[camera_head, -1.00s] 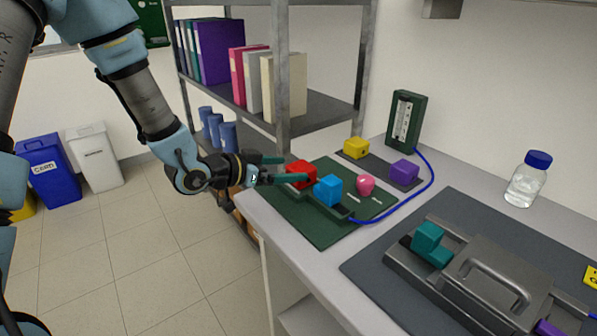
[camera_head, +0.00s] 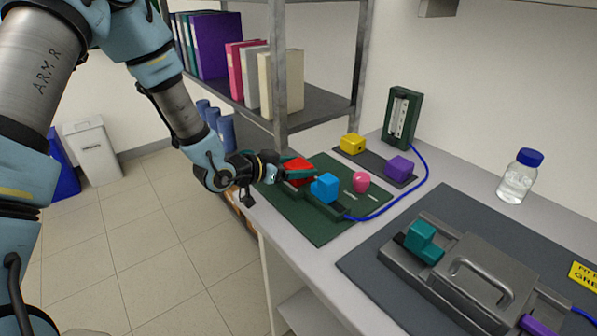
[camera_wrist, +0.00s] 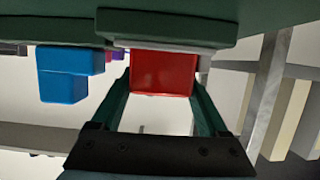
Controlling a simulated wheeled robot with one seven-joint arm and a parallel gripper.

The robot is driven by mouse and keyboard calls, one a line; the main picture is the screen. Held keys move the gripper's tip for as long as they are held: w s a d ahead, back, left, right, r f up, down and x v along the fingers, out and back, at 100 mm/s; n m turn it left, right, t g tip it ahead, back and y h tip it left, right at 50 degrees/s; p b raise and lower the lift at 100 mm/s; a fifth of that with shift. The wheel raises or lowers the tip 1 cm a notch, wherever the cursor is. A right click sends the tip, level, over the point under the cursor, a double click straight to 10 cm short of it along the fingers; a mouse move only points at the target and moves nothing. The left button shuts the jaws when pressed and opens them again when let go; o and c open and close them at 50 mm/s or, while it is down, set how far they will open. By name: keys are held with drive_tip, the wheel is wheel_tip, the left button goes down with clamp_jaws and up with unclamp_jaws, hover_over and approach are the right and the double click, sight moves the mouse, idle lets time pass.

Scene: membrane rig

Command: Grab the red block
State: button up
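The red block (camera_head: 298,168) sits at the back left of the green board on the bench, behind and left of the blue block. In the wrist view the red block (camera_wrist: 162,73) is straight ahead, between the two dark green fingers. My gripper (camera_head: 290,183) reaches in from the left at the block, and its fingers partly cover it. In the wrist view my gripper (camera_wrist: 163,85) is open with one finger on each side of the block. I cannot tell whether either finger touches it.
The blue block (camera_head: 325,187) stands close to the right, with a pink piece (camera_head: 361,182) beyond. Yellow (camera_head: 352,144) and purple (camera_head: 400,167) blocks lie on a grey mat. A blue cable (camera_head: 395,208) curves around the board. A shelf post (camera_head: 280,75) rises behind my gripper.

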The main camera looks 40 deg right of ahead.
drive_tip(key=c, duration=1)
drive_tip(key=shift+c, duration=0.3)
drive_tip(key=shift+r, duration=0.15)
